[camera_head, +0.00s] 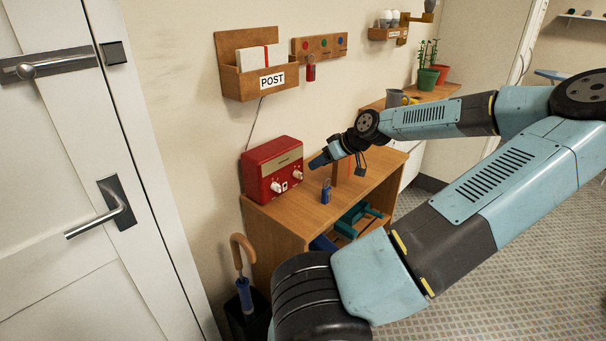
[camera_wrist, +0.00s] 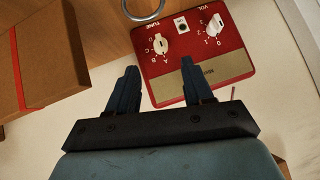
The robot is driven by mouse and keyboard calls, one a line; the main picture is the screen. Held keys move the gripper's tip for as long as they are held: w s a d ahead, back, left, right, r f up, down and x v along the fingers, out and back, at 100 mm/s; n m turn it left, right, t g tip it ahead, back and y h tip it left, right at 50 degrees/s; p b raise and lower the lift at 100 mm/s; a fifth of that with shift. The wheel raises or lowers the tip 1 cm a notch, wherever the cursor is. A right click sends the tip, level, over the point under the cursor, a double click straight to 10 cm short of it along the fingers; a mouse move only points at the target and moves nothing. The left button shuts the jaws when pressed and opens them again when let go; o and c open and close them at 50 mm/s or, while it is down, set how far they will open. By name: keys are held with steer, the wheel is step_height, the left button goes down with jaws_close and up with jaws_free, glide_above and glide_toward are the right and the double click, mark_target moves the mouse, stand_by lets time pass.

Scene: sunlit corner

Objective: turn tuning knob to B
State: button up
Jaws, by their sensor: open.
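A red radio (camera_head: 262,166) stands on the wooden cabinet, with two pale knobs on its front. In the wrist view the radio (camera_wrist: 185,62) appears upside down. Its tuning knob (camera_wrist: 157,44), under the word TUNE, is at left, and the volume knob (camera_wrist: 216,25) is at right. Small letters ring the tuning knob; I cannot tell for sure which one it points to. In the head view the tuning knob (camera_head: 297,175) is the right one. My gripper (camera_head: 316,162) is open and empty, beside the radio at right, apart from the knob. Its fingers (camera_wrist: 160,78) show in the wrist view.
A blue padlock-like item (camera_head: 326,191) stands on the cabinet (camera_head: 300,217) right of the radio. A POST rack (camera_head: 258,78) and a hook board (camera_head: 320,46) with a red tag hang above. An umbrella (camera_head: 244,275) stands at left. A grey ring (camera_wrist: 144,10) shows near the radio.

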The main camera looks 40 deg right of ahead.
mark_target(299, 175)
steer(key=x, duration=0.9)
steer(key=shift+c, duration=0.3)
steer(key=shift+s, duration=0.1)
jaws_close()
